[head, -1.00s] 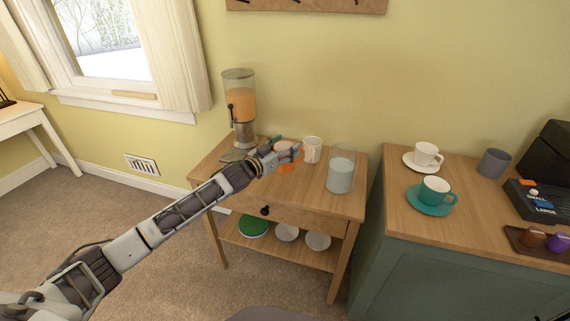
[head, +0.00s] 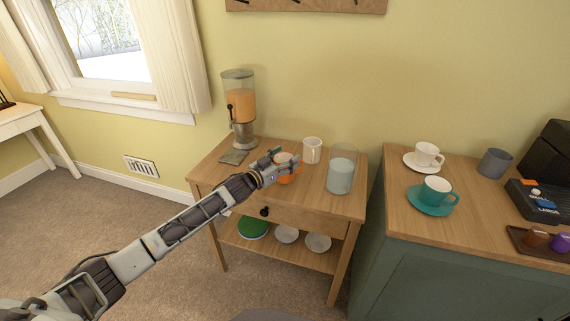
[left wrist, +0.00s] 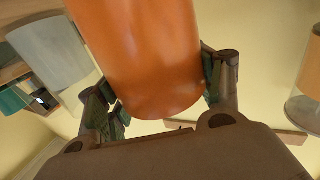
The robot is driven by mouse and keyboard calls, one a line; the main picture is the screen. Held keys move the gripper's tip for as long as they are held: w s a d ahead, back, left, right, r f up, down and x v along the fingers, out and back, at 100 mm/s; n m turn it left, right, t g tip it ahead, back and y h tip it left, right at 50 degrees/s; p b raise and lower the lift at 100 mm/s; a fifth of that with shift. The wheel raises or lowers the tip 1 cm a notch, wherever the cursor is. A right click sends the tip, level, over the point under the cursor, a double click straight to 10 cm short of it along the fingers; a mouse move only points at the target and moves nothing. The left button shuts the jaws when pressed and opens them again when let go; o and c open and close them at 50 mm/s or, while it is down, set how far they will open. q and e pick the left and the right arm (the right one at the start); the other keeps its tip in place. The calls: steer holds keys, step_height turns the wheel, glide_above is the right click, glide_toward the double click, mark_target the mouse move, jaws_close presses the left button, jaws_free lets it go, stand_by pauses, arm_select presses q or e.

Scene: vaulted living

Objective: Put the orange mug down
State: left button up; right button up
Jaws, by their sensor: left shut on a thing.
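The orange mug (head: 286,176) is at the front middle of the small wooden side table (head: 222,171) in the head view. My left gripper (head: 277,165) is shut on it, with the fingers on either side of its body. In the left wrist view the mug (left wrist: 140,60) fills the space between the two fingers of the gripper (left wrist: 160,88). The head view does not clearly show whether its base touches the tabletop. My right gripper is not in view.
A white mug (head: 312,150) stands close behind the orange mug. A flat grey coaster (head: 234,157) lies by the dispenser. The table's front edge is close.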

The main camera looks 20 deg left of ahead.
arm_select(q)
steer(key=shift+f, duration=0.75)
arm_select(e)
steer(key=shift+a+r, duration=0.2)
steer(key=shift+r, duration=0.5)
arm_select(q)
steer(key=shift+f, duration=0.1)
steer(key=o, duration=2)
steer(key=shift+c, duration=0.2)
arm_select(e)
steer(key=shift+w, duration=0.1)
arm_select(q)
steer(key=shift+s, duration=0.15)
